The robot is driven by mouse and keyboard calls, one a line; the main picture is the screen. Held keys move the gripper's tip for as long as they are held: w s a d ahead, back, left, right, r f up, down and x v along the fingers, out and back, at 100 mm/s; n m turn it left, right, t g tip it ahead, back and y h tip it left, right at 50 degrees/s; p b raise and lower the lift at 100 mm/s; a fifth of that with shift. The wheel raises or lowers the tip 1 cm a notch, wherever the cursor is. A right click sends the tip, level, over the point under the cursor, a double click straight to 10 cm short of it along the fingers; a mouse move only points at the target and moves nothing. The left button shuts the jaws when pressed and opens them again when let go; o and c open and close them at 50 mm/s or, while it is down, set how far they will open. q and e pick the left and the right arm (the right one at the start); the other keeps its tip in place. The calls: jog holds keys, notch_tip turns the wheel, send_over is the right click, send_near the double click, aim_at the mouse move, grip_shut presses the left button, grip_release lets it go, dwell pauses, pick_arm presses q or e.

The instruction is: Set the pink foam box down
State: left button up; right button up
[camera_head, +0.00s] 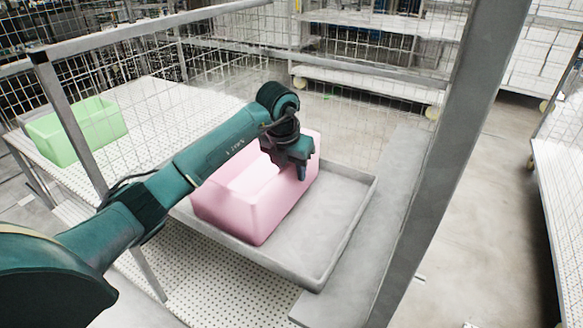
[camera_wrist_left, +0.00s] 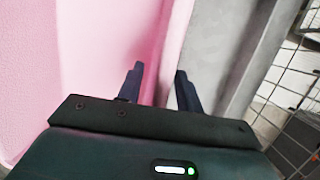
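The pink foam box (camera_head: 262,212) is an open-topped box within the grey tray (camera_head: 335,235), toward its left side. I cannot tell whether its underside touches the tray floor. My left gripper (camera_head: 301,172) points down at the box's right-hand wall. In the left wrist view, the two dark fingers (camera_wrist_left: 159,80) stand on either side of the pink wall (camera_wrist_left: 158,50), one inside the box and one outside, and appear closed on it. The grey tray (camera_wrist_left: 215,45) lies to the right of the wall there. My right gripper is not in view.
A green foam box (camera_head: 78,130) sits on a white perforated table at the left. A metal post (camera_head: 450,150) and wire mesh fencing stand around the tray. The right part of the tray is empty. A white cart (camera_head: 562,190) stands at the far right.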

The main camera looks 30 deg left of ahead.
pick_arm(q)
jog(key=shift+r, duration=0.1)
jog(key=v, duration=1.2)
